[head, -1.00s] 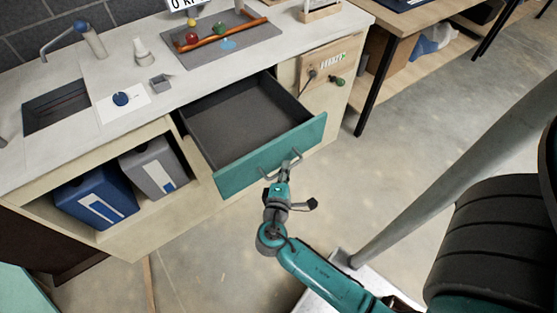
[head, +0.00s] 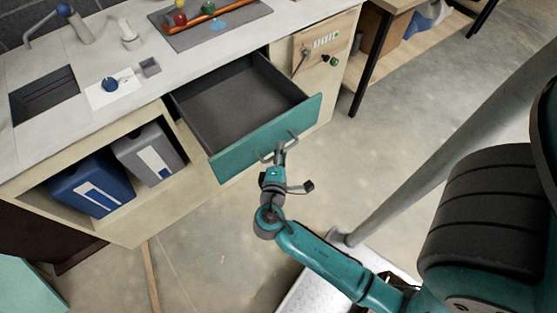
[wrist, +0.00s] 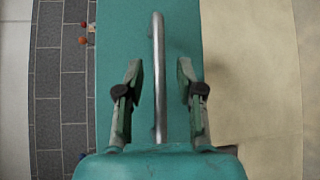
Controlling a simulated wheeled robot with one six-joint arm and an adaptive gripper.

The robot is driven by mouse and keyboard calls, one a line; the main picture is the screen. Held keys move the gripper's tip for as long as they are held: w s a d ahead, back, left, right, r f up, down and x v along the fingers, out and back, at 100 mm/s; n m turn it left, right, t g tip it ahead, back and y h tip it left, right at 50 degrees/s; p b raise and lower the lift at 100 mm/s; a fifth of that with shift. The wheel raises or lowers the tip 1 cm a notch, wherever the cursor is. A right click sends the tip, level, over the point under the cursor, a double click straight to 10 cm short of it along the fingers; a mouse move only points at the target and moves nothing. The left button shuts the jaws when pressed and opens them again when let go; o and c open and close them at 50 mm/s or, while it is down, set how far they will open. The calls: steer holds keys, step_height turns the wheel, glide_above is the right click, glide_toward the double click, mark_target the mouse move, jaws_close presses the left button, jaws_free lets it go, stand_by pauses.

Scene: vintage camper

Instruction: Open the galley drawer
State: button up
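The galley drawer is pulled well out of the cabinet, and its grey inside (head: 235,105) is empty. Its teal front (head: 238,158) carries a metal bar handle (head: 292,137). My gripper (head: 281,150) is at this handle, in front of the drawer. In the wrist view the handle (wrist: 158,75) runs between the two fingers of my gripper (wrist: 159,80). The fingers are apart, with a visible gap on each side of the bar, so the gripper is open around it. The finger tips are too small to make out in the head view.
A blue bin (head: 92,186) and a grey bin (head: 150,153) stand in the open shelf left of the drawer. A panel with a green knob (head: 333,60) is to its right. The worktop (head: 140,85) holds a sink and small items. A grey pole (head: 440,150) rises at right; floor in front is clear.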

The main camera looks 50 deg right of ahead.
steer(key=v, duration=1.1)
steer(key=shift+s+a, duration=0.25)
steer(key=shift+a, duration=0.05)
stand_by(0.5)
steer(key=s+f+n+t+y, duration=0.1)
steer(key=s+f+n+y, duration=0.1)
steer(key=s+f+y, duration=0.45)
steer(key=s+a+f+m+t+y, duration=0.1)
steer(key=s+a+f+y, duration=0.1)
steer(key=s+a+y, duration=0.25)
steer(key=s+a+r+m+t+y, duration=0.1)
steer(key=s+r+m+t, duration=0.1)
steer(key=r, duration=0.6)
steer(key=s+a+r+m+t+y, duration=0.2)
steer(key=r+m, duration=0.4)
steer(key=r, duration=0.3)
steer(key=s+t, duration=0.1)
steer(key=s, duration=0.1)
steer(key=shift+s+a, duration=0.3)
